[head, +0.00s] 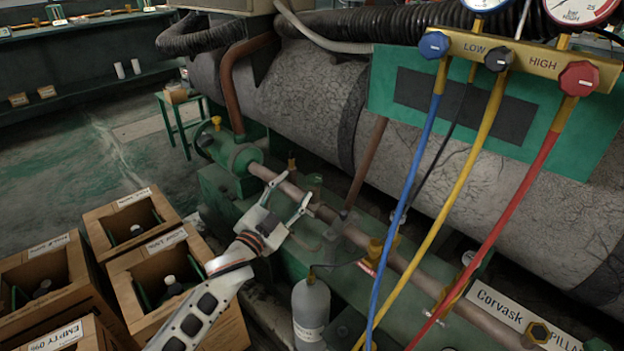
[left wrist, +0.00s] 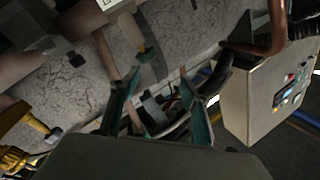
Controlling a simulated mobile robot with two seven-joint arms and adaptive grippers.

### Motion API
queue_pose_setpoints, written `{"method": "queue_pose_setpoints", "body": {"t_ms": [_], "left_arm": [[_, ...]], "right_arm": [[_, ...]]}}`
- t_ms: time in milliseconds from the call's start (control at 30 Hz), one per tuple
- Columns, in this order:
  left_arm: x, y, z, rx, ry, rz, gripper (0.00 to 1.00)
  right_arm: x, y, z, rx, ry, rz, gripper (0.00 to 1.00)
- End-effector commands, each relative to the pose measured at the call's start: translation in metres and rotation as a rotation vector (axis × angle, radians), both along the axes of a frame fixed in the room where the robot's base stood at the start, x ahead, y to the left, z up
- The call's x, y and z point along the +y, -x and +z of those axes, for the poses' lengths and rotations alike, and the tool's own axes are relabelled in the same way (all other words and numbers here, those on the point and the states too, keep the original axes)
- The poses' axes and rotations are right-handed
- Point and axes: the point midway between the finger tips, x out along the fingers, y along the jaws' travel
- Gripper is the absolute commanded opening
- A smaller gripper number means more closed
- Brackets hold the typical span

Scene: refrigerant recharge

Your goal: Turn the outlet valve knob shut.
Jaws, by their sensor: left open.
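My left gripper (head: 295,190) is open, its two fingers spread above the long pipe on the green machine bed in the head view. Nothing shows between its fingertips. In the left wrist view the gripper (left wrist: 157,95) has its green fingers apart, with dark, cluttered parts behind them. A brass valve (head: 375,248) stands further right, and a hexagonal brass knob (head: 538,332) is at the lower right. I cannot tell which one is the outlet valve knob. My right gripper does not show.
Blue (head: 406,195), yellow (head: 470,165) and red hoses hang from the gauge manifold (head: 520,55) across the right side. A grey bottle (head: 311,310) stands below the gripper. Wooden crates (head: 130,215) with bottles stand at lower left. A large cracked grey tank (head: 300,95) lies behind.

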Motion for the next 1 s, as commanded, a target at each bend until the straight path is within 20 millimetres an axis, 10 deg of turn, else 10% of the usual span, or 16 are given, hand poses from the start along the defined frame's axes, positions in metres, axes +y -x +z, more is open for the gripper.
{"method": "queue_pose_setpoints", "body": {"t_ms": [300, 1000], "left_arm": [[-0.019, 0.008, -0.017, 0.335, 0.536, 0.022, 0.46], [-0.046, -0.051, -0.029, 0.362, 0.564, 0.025, 0.46]], "right_arm": [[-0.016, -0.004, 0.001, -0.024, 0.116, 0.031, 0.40], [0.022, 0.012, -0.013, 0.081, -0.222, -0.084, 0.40]]}}
